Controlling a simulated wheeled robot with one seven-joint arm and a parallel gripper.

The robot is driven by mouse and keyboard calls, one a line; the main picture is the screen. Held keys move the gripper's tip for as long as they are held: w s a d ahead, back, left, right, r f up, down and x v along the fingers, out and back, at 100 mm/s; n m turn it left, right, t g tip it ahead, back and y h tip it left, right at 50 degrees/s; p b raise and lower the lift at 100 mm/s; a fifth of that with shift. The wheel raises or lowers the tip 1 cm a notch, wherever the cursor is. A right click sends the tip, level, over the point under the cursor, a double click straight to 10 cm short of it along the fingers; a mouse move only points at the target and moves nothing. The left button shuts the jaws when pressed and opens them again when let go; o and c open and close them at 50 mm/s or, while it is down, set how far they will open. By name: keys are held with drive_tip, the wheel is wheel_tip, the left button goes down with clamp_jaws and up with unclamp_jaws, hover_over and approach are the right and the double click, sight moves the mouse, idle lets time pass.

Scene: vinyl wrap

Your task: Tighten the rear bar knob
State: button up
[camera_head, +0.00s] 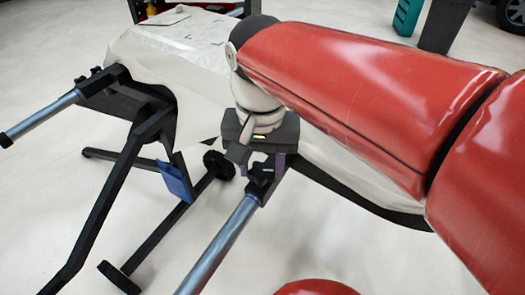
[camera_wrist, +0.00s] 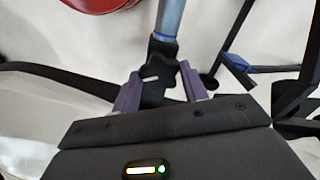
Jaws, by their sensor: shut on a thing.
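My gripper (camera_head: 263,166) points down over the near end of the stand, at the black bar knob (camera_head: 261,178) by the top of a blue-grey metal bar (camera_head: 222,248). In the wrist view, the purple fingers of my gripper (camera_wrist: 158,84) lie on both sides of the black knob (camera_wrist: 155,75) and are shut on it. The same bar (camera_wrist: 169,18) runs away from the knob at the top. The faces where the fingers meet the knob are partly hidden.
A pale wrapped panel (camera_head: 165,52) lies on the black stand (camera_head: 150,125). A second metal bar (camera_head: 40,117) sticks out at left. A blue flap (camera_head: 175,182) hangs below the stand. A teal object (camera_head: 408,16) stands far back. The pale floor at lower left is partly clear.

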sight(261, 170)
drive_tip(key=m, duration=0.4)
drive_tip(key=shift+p, duration=0.35)
drive_tip(key=shift+m, duration=1.9)
drive_tip(key=o, duration=1)
wheel_tip(261, 170, up, 8)
drive_tip(key=shift+f+p, duration=0.1)
drive_tip(key=shift+p, duration=0.5)
